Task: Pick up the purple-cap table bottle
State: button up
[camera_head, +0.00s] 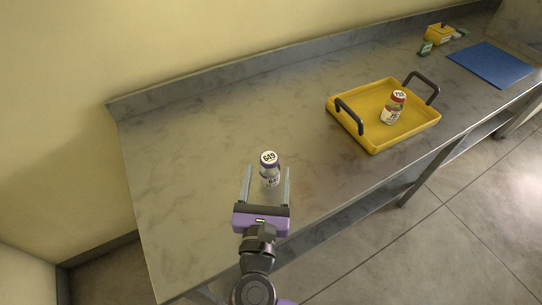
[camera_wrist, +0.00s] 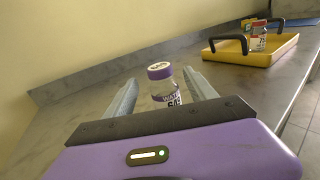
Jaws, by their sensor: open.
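The purple-cap bottle (camera_head: 270,172) stands upright on the metal table, with a white number label on top of its cap. It also shows in the wrist view (camera_wrist: 163,88), where the purple gripper body hides its lower part. My gripper (camera_head: 267,169) is open, with one finger on each side of the bottle near the fingertips. In the wrist view my gripper's fingers (camera_wrist: 158,85) likewise flank the bottle. I see gaps between the bottle and the fingers.
A yellow tray (camera_head: 376,146) with black handles stands to the right, holding a red-cap bottle (camera_head: 393,108). A blue mat (camera_head: 490,65) and a small yellow box (camera_head: 439,34) lie at the far right. The table (camera_head: 190,190) is clear to the left, with a raised back edge.

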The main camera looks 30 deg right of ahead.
aim_at(271, 151)
jog(key=p+x, duration=0.1)
jog(key=x, duration=0.6)
jog(key=shift+w+d, duration=0.3)
grip_shut()
